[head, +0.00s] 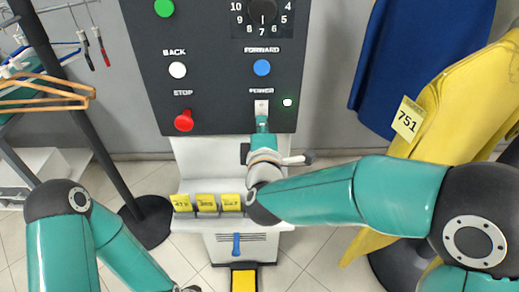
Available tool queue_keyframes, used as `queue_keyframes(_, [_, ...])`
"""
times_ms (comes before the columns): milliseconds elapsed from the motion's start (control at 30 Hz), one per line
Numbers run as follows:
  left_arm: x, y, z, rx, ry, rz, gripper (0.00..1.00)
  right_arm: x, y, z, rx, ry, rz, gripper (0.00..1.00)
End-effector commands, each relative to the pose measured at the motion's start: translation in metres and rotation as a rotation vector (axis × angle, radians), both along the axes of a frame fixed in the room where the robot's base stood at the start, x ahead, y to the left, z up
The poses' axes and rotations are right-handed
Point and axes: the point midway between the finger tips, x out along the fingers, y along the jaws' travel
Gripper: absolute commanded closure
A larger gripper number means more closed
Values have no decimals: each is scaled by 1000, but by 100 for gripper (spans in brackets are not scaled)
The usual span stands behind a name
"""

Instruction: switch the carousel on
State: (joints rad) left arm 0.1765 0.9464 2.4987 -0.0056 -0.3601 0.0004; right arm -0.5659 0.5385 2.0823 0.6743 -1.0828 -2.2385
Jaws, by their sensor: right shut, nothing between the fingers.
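The dark control panel (215,60) carries the switch marked POWER (261,104), a small pale plate at its lower right. A small round lamp (287,102) beside the switch looks bright, whitish with a green edge. My right gripper (262,122) is shut and empty, its tips at or just below the switch; I cannot tell whether they touch it. The tips hide the lower part of the switch. My left arm comes in at the lower left, and its gripper is out of the picture.
The red STOP button (184,121), white BACK button (177,70), blue FORWARD button (262,67) and a numbered dial (262,12) share the panel. Yellow tags (206,203) sit below. A yellow garment (460,95) hangs right; a dark pole (75,110) stands left.

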Motion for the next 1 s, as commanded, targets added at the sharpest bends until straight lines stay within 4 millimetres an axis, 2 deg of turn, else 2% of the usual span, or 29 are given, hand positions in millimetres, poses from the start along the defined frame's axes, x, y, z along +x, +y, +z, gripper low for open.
queue_keyframes(167, [0,0,-1,0,0,0,33,-20,3,-5,-1,1,7,100])
queue_keyframes(400, [0,0,-9,0,0,0,33,-72,4,-12,0,-1,11,100])
queue_keyframes(600, [0,0,-12,0,0,0,33,-106,6,-16,0,-1,14,100])
queue_keyframes(800, [0,0,-13,0,0,0,33,-120,5,-17,0,0,12,100])
queue_keyframes(1000, [0,0,-13,0,0,0,33,-121,4,-17,0,0,11,100])
